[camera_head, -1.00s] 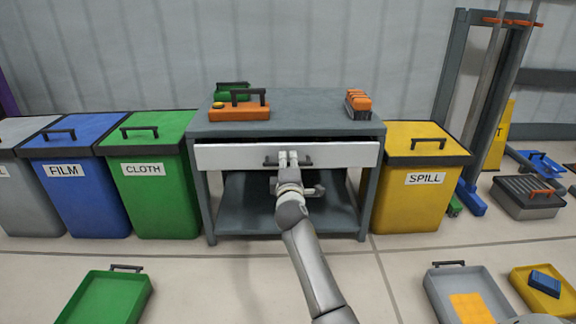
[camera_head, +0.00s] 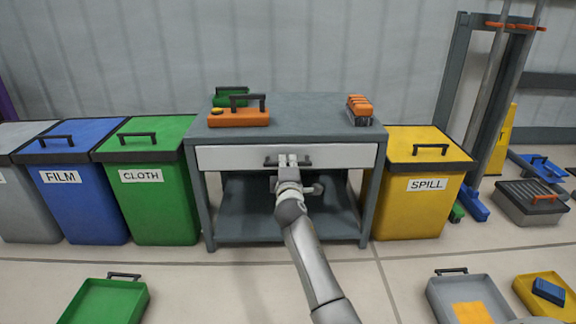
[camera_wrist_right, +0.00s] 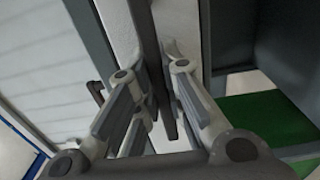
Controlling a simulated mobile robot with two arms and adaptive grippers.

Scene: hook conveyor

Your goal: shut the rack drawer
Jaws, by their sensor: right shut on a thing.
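The rack drawer (camera_head: 230,157) has a white front with a dark bar handle and sits under the top of the grey rack (camera_head: 310,108). Its front looks flush with the rack frame, with no dark gap showing above it. My right gripper (camera_head: 288,160) is at the middle of the drawer front, shut on the drawer handle (camera_head: 304,162). In the right wrist view the fingers (camera_wrist_right: 165,110) lie on both sides of the dark handle bar (camera_wrist_right: 150,50), close to the white front. My left gripper is not in view.
An orange case (camera_head: 239,117), a green case (camera_head: 231,96) and an orange-topped block (camera_head: 360,108) stand on the rack. A green CLOTH bin (camera_head: 155,205) is at its left, a yellow SPILL bin (camera_head: 410,210) at its right. Trays (camera_head: 470,290) lie on the floor in front.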

